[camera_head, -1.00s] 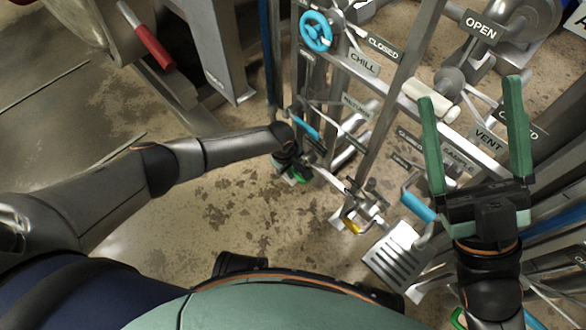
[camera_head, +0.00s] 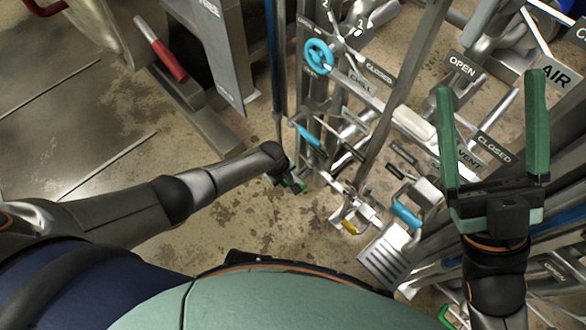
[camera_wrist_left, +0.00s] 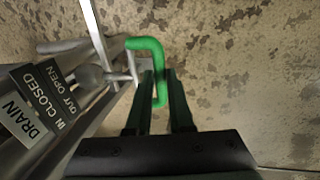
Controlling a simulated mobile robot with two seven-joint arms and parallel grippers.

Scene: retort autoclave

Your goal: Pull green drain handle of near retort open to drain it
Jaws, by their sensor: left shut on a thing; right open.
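The green drain handle (camera_wrist_left: 150,45) is a bent bar in the left wrist view, coming off a metal pipe at the left. Its free leg runs down between the fingers of my left gripper (camera_wrist_left: 160,85), which is shut on it. A drain sign (camera_wrist_left: 32,105) with in-closed and out-open marks is beside the pipe. In the head view my left gripper (camera_head: 293,184) is low beside the pipe rack, and the handle is mostly hidden there. My right gripper (camera_head: 493,140) is open and empty, raised in front of the pipework at the right.
The pipe rack carries a blue chill wheel (camera_head: 318,57), a blue lever (camera_head: 306,135) and another blue handle (camera_head: 407,214). A slotted metal plate (camera_head: 384,258) sits low at the right. A red-handled lever (camera_head: 170,63) is at the upper left. Bare floor (camera_head: 225,215) lies left of the rack.

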